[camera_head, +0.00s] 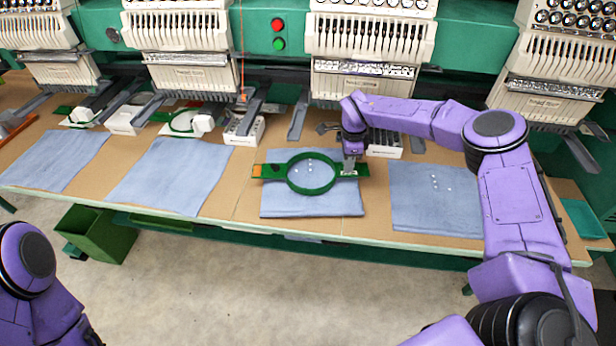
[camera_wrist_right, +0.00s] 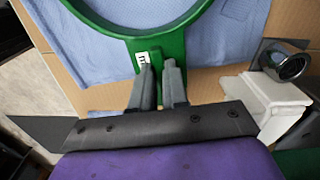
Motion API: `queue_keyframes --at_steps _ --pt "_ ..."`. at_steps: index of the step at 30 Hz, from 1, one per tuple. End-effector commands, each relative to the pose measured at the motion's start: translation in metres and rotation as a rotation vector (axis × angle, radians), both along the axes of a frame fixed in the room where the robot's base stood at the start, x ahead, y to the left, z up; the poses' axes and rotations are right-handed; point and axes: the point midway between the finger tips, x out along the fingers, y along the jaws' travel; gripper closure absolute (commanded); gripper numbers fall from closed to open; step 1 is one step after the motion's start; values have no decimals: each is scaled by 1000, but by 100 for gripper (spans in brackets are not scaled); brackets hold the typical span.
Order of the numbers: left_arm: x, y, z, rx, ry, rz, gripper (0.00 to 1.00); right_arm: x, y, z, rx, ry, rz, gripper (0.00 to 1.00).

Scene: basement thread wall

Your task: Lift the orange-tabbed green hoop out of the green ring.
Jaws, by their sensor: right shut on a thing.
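A green ring (camera_head: 312,192) lies over a folded blue cloth, with a bar-like tab on each side. An orange patch (camera_head: 268,171) marks the left tab, the one belonging to the hoop. I cannot separate hoop and ring edges at this size; they look nested. My right gripper (camera_head: 349,168) is at the right-hand green tab. In the right wrist view its fingers (camera_wrist_right: 161,72) are shut on this green tab (camera_wrist_right: 174,47), beside a white label, and the ring's curved band (camera_wrist_right: 105,22) runs off above. My left gripper is out of view.
Blue cloths (camera_head: 168,175) lie along the brown table (camera_head: 240,200). Embroidery heads (camera_head: 368,35) stand behind it. A white block (camera_head: 385,147) sits close behind my right gripper. Another green hoop (camera_head: 183,122) lies at the back left. A green bin (camera_head: 100,235) stands below the table.

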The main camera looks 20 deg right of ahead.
Motion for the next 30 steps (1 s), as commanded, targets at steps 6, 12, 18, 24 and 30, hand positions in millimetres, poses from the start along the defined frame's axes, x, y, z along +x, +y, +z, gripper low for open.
queue_keyframes --at_steps 6,12,18,24,30 --pt "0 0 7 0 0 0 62 0 0 11 1 -1 0 100" --pt "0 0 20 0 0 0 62 0 0 31 0 0 -1 100" --pt "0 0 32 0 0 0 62 0 0 50 1 -1 0 100" --pt "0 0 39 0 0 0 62 0 0 62 0 1 0 100" --pt "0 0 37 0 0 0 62 0 0 60 -1 1 0 100"
